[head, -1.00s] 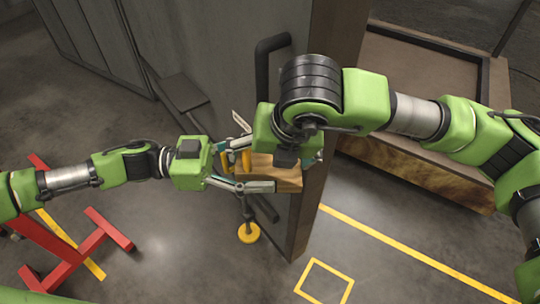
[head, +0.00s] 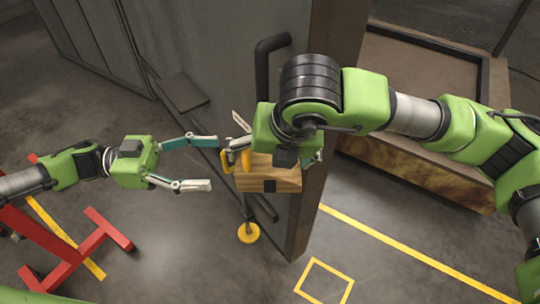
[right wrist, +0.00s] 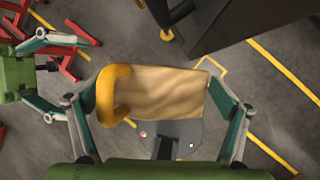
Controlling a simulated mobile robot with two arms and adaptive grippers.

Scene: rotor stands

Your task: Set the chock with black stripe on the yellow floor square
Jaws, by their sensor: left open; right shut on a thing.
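The chock (head: 258,176) is a light wooden block with a black stripe on its front face and a yellow handle (right wrist: 112,95) at its left end. My right gripper (right wrist: 160,102) is shut on the chock and holds it above the floor; my right wrist partly covers it in the head view. My left gripper (head: 212,162) is open and empty, just left of the chock and apart from it. The yellow floor square (head: 324,283) is a taped outline on the grey floor at the bottom, right of and below the chock, empty inside.
A tall grey panel (head: 225,60) with a black handle stands behind the chock; a yellow disc (head: 248,233) hangs low at its edge. A red stand (head: 75,245) is at lower left. A wooden-sided crate (head: 410,172) is at right. Floor around the square is clear.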

